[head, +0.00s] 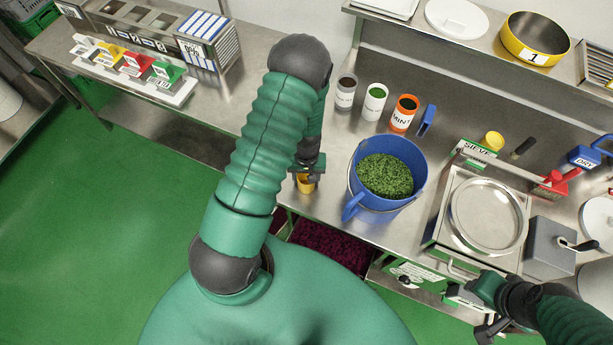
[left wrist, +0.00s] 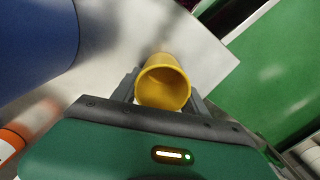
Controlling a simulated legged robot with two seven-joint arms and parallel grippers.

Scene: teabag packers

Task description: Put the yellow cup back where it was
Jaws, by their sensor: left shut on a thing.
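The yellow cup (head: 305,183) is in my left gripper (head: 305,172), near the front edge of the steel counter, left of the blue bucket. In the left wrist view the yellow cup (left wrist: 163,86) sits between the two fingers of the left gripper (left wrist: 162,90), with its open mouth towards the camera; the inside looks empty. Whether the cup touches the counter I cannot tell. My right gripper (head: 484,328) is at the lower right, in front of the counter; its fingers are too unclear to read.
The blue bucket (head: 412,150) of green leaves stands close to the right of the left gripper. White, green-filled and orange containers (head: 404,113) stand behind it. Another yellow cup-like item (head: 493,141) stands by the sieve station (head: 440,215). A dark red crate (head: 330,245) is below the counter edge.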

